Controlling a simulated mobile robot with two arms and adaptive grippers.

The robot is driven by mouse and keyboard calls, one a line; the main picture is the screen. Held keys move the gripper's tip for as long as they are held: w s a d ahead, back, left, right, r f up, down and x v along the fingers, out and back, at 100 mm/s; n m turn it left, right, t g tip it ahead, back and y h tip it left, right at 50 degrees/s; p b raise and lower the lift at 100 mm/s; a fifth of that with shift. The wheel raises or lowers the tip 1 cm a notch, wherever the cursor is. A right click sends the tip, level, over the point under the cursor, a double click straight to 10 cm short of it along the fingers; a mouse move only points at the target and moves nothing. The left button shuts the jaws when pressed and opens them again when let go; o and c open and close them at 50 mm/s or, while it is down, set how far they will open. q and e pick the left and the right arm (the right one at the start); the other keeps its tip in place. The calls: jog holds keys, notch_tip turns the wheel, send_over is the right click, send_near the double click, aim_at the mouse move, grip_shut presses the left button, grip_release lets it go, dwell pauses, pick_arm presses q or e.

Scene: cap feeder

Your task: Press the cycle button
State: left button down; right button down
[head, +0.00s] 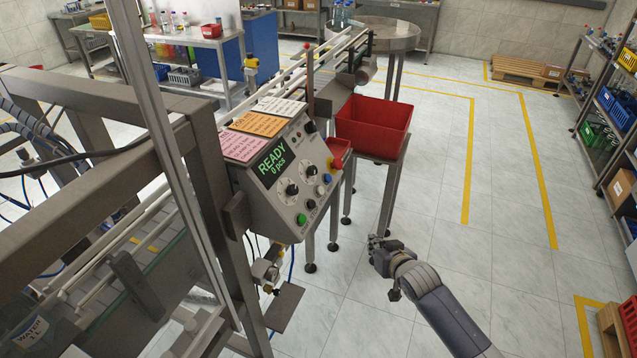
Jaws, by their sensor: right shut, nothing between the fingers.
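The grey control box (262,205) stands left of centre, its sloped face showing a green "READY 0 pcs" display (273,160). Below the display are knobs, a green button (301,219), a black button (311,204) and a blue button (327,178). Their small labels are too small to read surely, so I cannot tell which is the cycle button. My right gripper (376,243) is shut and empty, in front of the floor to the right of the box and apart from it. My left gripper is not in view.
A red bin (373,127) sits on a metal stand behind the box. A metal frame (205,150) and conveyor fill the left side. A small bracket plate (284,306) juts out below the box. Shelves with crates line the right edge. The tiled floor at centre right is clear.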

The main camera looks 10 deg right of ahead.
aim_at(320, 191)
jog(key=w+a+r+t+p, duration=0.1)
jog(key=a+r+p, duration=0.1)
jog(key=r, duration=0.9)
jog(key=w+a+r+t+y+p, duration=0.1)
jog(key=w+a+r, duration=0.1)
jog(key=r, duration=0.9)
jog(key=shift+t+y+p, duration=0.3)
jog(key=shift+t+p, duration=0.05)
jog(key=shift+t, duration=0.05)
jog(key=shift+w+a, duration=0.1)
jog(key=shift+w, duration=0.05)
jog(key=w+a+f+b, duration=0.4)
jog(key=a+f+b, duration=0.1)
jog(key=a+b, duration=0.1)
jog(key=shift+a+f, duration=0.1)
jog(key=shift+f, duration=0.05)
jog(key=shift+w+a+f, duration=0.15)
jog(key=shift+w+a, duration=0.05)
